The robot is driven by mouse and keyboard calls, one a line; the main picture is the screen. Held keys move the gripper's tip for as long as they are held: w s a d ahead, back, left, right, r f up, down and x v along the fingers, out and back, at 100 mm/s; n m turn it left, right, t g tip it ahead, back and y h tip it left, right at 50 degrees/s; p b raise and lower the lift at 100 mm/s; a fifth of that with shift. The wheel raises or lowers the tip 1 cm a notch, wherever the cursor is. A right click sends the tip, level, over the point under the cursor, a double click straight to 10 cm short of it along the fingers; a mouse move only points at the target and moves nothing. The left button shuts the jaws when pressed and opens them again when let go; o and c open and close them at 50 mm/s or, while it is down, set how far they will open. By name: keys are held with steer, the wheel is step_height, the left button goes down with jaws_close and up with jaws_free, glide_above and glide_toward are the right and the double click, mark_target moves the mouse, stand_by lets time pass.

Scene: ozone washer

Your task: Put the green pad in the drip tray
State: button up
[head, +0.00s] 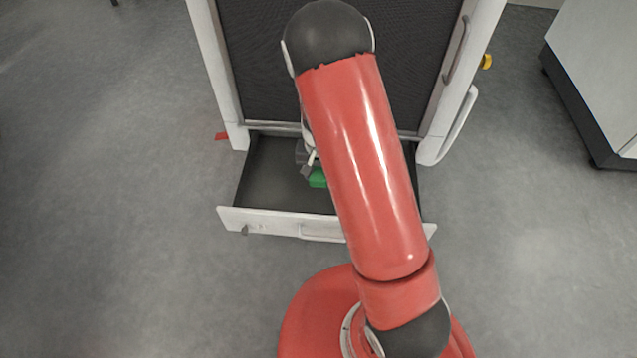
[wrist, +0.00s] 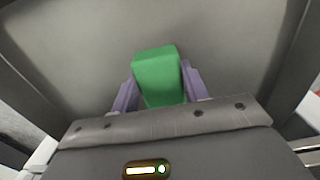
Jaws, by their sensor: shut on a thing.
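The green pad (wrist: 158,76) is between the two purple fingers of my gripper (wrist: 158,92) in the wrist view, and the gripper is shut on it. In the head view the green pad (head: 318,178) shows only in part, beside my red arm, which hides the rest of it and most of the gripper. The drip tray (head: 268,219) is a pulled-out, dark-floored drawer with a pale front at the base of the washer. The pad and gripper appear over the tray's inside. I cannot tell whether the pad touches the tray floor.
The washer (head: 222,75) stands behind the tray, with a dark mesh front and pale side posts. A pale handle (head: 461,125) sticks out at its right. A white cabinet (head: 600,70) stands at the far right. The grey floor is clear on the left.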

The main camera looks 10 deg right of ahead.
mark_target(318, 182)
steer(key=shift+f+b, duration=0.45)
steer(key=shift+f, duration=1.8)
steer(key=shift+f, duration=0.2)
steer(key=o, duration=0.9)
